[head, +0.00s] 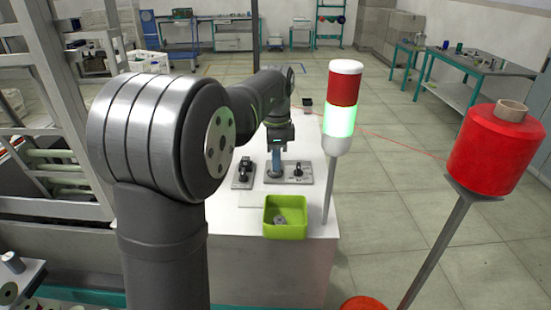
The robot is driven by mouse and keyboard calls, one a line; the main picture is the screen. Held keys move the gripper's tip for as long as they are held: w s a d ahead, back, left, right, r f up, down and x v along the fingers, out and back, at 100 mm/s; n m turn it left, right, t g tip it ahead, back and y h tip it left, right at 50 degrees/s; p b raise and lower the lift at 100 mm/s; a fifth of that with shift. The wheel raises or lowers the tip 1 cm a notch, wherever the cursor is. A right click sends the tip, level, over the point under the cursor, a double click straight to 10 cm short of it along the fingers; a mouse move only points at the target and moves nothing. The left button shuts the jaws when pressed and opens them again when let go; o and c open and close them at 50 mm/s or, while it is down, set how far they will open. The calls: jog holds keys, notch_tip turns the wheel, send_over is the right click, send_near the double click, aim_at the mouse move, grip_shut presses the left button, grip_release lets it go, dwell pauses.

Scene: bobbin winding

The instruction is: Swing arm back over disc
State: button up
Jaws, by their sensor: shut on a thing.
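My gripper (276,164) points down over the grey plate (307,172) on the white table. Its fingers look shut at the left part of that plate, by the swing arm. The swing arm is too small and too covered by the fingers to make out. The disc is not clearly seen either; something pale and round shows low at the fingertips. A small black fitting (298,171) stands on the plate, just right of my gripper. A second dark fixture (243,173) stands on its own plate to the left, apart from my gripper.
A green bin (285,232) with grey pieces stands at the table's front. A signal tower (340,117), lit green, rises at the table's right edge. A red thread spool (496,150) on a post stands farther right. My arm hides the table's left part.

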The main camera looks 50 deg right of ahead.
jog(key=o, duration=0.6)
jog(key=shift+s, duration=0.1)
jog(key=shift+r, duration=3.55)
notch_tip(320, 180, down, 7)
jog(key=shift+f, duration=0.1)
jog(key=shift+w+a, duration=0.15)
jog(key=shift+w, duration=0.05)
